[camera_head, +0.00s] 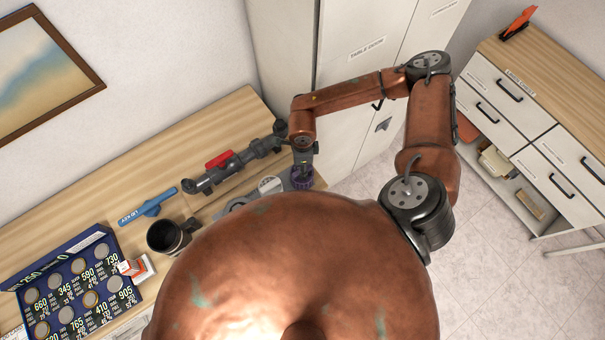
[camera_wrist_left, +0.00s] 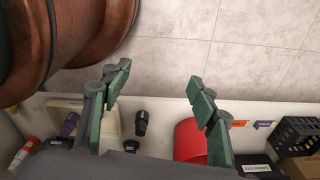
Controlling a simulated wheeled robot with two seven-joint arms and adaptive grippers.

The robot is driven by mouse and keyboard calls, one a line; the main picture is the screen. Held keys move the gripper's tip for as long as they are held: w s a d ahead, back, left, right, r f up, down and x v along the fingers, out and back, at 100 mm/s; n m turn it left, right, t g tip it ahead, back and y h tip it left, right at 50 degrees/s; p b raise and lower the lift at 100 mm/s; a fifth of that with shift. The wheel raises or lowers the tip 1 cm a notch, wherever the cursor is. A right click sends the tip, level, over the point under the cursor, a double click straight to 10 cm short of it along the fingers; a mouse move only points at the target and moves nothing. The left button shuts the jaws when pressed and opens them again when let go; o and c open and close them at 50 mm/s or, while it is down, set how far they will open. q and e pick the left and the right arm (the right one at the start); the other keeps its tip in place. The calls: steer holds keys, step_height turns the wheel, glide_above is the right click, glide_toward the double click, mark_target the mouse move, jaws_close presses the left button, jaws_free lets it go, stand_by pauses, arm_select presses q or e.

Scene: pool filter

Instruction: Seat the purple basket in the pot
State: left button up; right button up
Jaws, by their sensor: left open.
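A dark open-topped cylinder (camera_head: 165,237), possibly the pot, stands on the counter left of my large copper arm part.
Grey piping with a red handle (camera_head: 219,159) and a blue tool (camera_head: 147,206) lie on the counter. A blue coin board (camera_head: 75,290) is at lower left. White cabinets (camera_head: 365,70) stand behind. The left wrist view shows a red cup (camera_wrist_left: 190,140) and a black crate (camera_wrist_left: 297,135).

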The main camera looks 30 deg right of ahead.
steer(key=c, duration=0.5)
arm_select(q)
steer(key=shift+s, duration=0.5)
arm_select(e)
steer(key=shift+c, duration=0.3)
steer(key=shift+r, duration=0.15)
arm_select(q)
steer(key=shift+w+r+p, duration=0.1)
steer(key=shift+r+p, duration=2.05)
arm_select(e)
steer(key=shift+r, duration=3.85)
